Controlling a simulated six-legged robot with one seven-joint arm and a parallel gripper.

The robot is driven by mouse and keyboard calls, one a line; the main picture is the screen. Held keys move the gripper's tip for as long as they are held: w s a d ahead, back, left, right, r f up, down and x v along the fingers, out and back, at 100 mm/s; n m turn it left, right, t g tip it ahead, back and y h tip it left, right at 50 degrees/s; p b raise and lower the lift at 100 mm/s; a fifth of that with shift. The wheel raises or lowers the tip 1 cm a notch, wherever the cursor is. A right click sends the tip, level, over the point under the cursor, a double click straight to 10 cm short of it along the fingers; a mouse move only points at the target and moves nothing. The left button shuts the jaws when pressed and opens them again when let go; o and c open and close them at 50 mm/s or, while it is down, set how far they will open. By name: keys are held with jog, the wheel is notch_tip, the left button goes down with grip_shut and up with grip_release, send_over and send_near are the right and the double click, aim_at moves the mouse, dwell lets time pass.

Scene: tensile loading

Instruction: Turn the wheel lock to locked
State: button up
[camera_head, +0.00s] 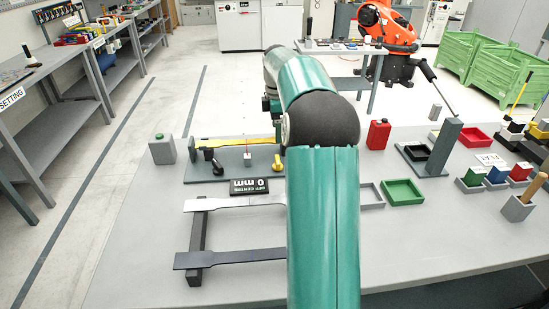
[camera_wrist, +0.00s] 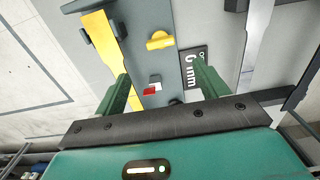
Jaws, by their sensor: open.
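A grey fixture plate (camera_head: 233,174) on the table carries a yellow bar, a yellow knob (camera_head: 277,163), a black knob (camera_head: 217,167) and a small red-and-white marker (camera_head: 247,157). I cannot tell for certain which part is the wheel lock. In the wrist view the yellow knob (camera_wrist: 160,41) lies beyond my gripper (camera_wrist: 165,72), with the red-and-white marker (camera_wrist: 152,88) between the fingers. My gripper is open and empty; its two green fingers are wide apart. The arm hides the gripper in the head view.
A black "0 mm" off-centre display (camera_head: 249,186) sits in front of the plate. Two flat specimens (camera_head: 230,259) lie across a rack at front left. A green tray (camera_head: 402,192), red canister (camera_head: 378,134) and grey post (camera_head: 444,147) stand to the right.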

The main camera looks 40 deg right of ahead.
aim_at(278, 159)
notch_tip(278, 159, down, 12)
jog(key=shift+s+r, duration=0.1)
jog(key=shift+r, duration=0.05)
jog(key=shift+c, duration=0.2)
jog(key=c, duration=0.9)
